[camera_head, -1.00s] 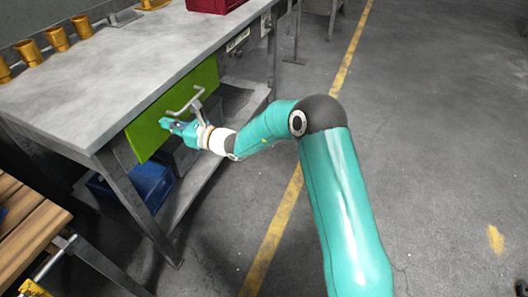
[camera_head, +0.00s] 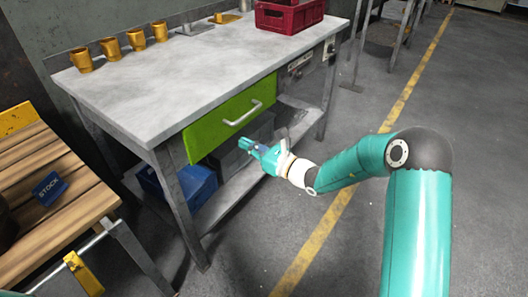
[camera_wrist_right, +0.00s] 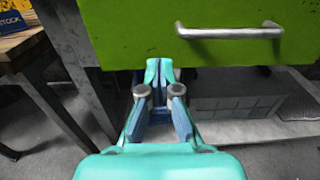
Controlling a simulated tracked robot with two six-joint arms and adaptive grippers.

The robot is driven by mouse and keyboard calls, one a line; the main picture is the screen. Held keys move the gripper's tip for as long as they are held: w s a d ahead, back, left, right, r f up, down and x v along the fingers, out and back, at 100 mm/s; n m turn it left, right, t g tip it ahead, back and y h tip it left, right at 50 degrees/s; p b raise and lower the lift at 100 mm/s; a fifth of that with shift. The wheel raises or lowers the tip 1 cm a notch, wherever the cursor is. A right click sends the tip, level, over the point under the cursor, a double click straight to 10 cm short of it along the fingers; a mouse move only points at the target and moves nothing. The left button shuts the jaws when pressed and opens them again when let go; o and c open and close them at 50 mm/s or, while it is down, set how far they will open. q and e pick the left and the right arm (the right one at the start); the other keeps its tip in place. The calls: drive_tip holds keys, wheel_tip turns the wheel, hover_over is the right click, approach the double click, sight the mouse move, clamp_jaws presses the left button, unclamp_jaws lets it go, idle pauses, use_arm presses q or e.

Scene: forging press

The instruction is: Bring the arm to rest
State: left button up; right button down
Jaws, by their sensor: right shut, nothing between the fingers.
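My right gripper (camera_head: 250,146) is shut and empty in front of the workbench, just below the green drawer (camera_head: 228,120). In the right wrist view the closed fingers (camera_wrist_right: 160,72) point at the lower edge of the green drawer front (camera_wrist_right: 130,30). The drawer's metal handle (camera_head: 244,113) is up and to the right of the fingertips, apart from them; it also shows in the wrist view (camera_wrist_right: 230,32). My right arm (camera_head: 365,160) reaches in from the right, bent at the elbow. My left gripper is not in view.
The grey workbench (camera_head: 190,75) carries several golden cups (camera_head: 110,48) and a red crate (camera_head: 290,15). A blue bin (camera_head: 195,183) stands on its lower shelf. A slatted wooden table (camera_head: 60,205) with a blue STOCK sign (camera_head: 50,189) is at left. The floor at right is clear.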

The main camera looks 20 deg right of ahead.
drive_tip(key=v, duration=0.5)
drive_tip(key=s+a+f+n+g+y, duration=0.4)
drive_tip(key=a+f, duration=0.3)
drive_tip(key=a, duration=0.5)
drive_tip(key=s+a+f+n+g, duration=0.3)
drive_tip(key=s+a+f+g, duration=0.15)
drive_tip(key=s, duration=0.35)
drive_tip(key=s+a+f+n+g, duration=0.3)
drive_tip(key=s+f+g, duration=0.2)
drive_tip(key=s+f, duration=0.15)
drive_tip(key=s+d+f+n+g+h, duration=0.1)
drive_tip(key=s+f+n+g+h, duration=0.2)
drive_tip(key=s, duration=0.4)
drive_tip(key=s+d+f+n+g+h, duration=0.25)
drive_tip(key=s+f+n, duration=0.25)
drive_tip(key=s, duration=0.3)
drive_tip(key=d+f+n+t+h, duration=0.1)
drive_tip(key=d+f+n+h, duration=0.3)
drive_tip(key=n, duration=0.4)
drive_tip(key=w+r+n+t+y+p, duration=0.1)
drive_tip(key=w+n+t+p, duration=0.1)
drive_tip(key=w+t+p, duration=0.15)
wheel_tip(320, 180, up, 24)
drive_tip(key=p, duration=2.2)
drive_tip(key=shift+w+g+p, duration=0.2)
drive_tip(key=shift+g+p, duration=0.15)
